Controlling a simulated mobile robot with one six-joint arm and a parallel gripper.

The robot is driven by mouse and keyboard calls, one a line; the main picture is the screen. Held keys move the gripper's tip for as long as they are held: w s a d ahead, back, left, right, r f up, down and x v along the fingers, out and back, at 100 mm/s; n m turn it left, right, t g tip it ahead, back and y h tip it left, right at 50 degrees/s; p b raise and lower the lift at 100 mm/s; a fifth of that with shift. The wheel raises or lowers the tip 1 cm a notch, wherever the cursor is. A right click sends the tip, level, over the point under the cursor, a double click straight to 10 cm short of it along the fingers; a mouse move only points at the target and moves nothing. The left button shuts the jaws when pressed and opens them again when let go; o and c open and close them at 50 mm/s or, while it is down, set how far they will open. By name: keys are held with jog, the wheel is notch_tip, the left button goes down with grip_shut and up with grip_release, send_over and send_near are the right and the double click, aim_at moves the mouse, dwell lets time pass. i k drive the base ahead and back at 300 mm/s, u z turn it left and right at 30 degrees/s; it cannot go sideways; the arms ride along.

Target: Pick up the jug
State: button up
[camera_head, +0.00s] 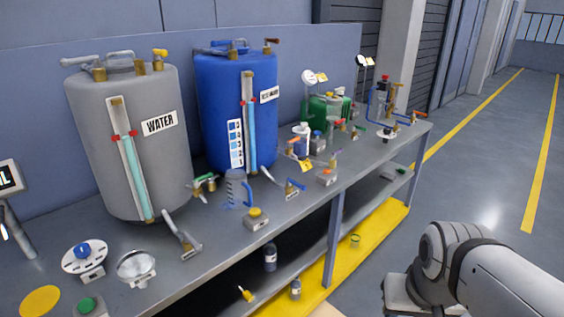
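The jug (237,189) is a clear, greyish vessel with a blue handle. It stands upright on the grey workbench (222,240), in front of the blue tank and between two taps. Part of my arm shows at the lower right, beyond the bench's front edge and well apart from the jug. My gripper is outside the view.
A grey WATER tank (150,90) and a blue tank (213,90) stand behind the jug. A yellow-topped button box (256,219) sits just in front of it. Levered valves (182,237) line the bench. Bottles (270,257) stand on the lower shelf. The floor at right is clear.

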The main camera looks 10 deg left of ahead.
aim_at(239, 193)
jog(key=u, duration=0.25)
jog(key=i, duration=1.2)
jog(key=u, duration=0.9)
jog(key=i, duration=0.35)
jog(key=u, duration=0.25)
